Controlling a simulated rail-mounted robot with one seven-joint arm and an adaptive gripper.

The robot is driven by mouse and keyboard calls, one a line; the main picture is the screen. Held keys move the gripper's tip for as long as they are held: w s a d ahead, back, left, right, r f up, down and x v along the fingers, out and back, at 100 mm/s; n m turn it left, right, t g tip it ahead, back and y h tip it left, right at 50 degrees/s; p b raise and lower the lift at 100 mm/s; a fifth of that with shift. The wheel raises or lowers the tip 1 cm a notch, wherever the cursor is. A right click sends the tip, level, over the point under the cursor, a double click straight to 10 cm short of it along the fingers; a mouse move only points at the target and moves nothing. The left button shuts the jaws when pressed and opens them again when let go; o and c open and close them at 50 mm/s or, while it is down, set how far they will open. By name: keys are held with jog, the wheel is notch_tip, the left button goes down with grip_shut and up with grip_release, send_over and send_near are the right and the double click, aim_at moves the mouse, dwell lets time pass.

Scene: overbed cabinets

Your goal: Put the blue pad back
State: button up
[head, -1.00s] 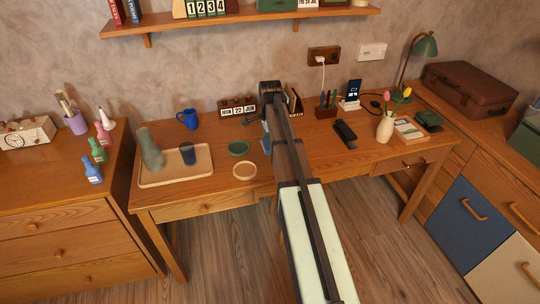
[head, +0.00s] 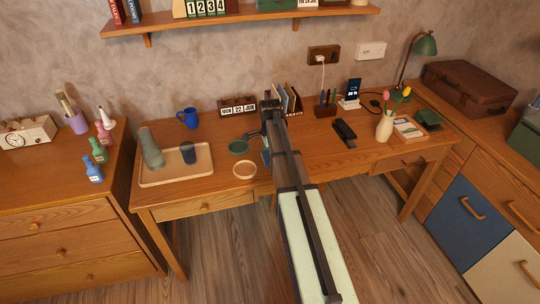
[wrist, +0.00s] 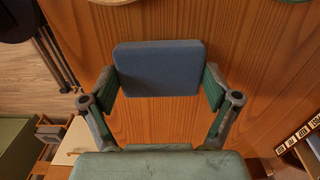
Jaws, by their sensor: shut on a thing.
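The blue pad (wrist: 158,68) is a flat, rounded block. In the wrist view it sits between the two fingertips of my gripper (wrist: 160,82), which is shut on it, above the wooden desk top. In the head view my gripper (head: 265,150) is mostly hidden by my arm, over the middle of the desk (head: 215,193), just right of the green dish (head: 238,147) and the pale round dish (head: 244,169). I cannot tell how far the pad is above the desk.
A tray (head: 165,182) with a carafe and a dark cup lies on the left. A calendar (head: 237,106) and a letter rack (head: 290,98) stand behind my gripper. A pen holder (head: 325,110), black object (head: 345,131) and tulip vase (head: 385,126) stand right. The front middle-right desk is clear.

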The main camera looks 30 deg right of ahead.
jog(key=shift+f, duration=0.15)
jog(key=o, duration=0.9)
jog(key=shift+c, duration=0.2)
notch_tip(320, 180, up, 12)
jog(key=b, duration=0.1)
jog(key=shift+r+b, duration=0.2)
jog(key=shift+b, duration=0.1)
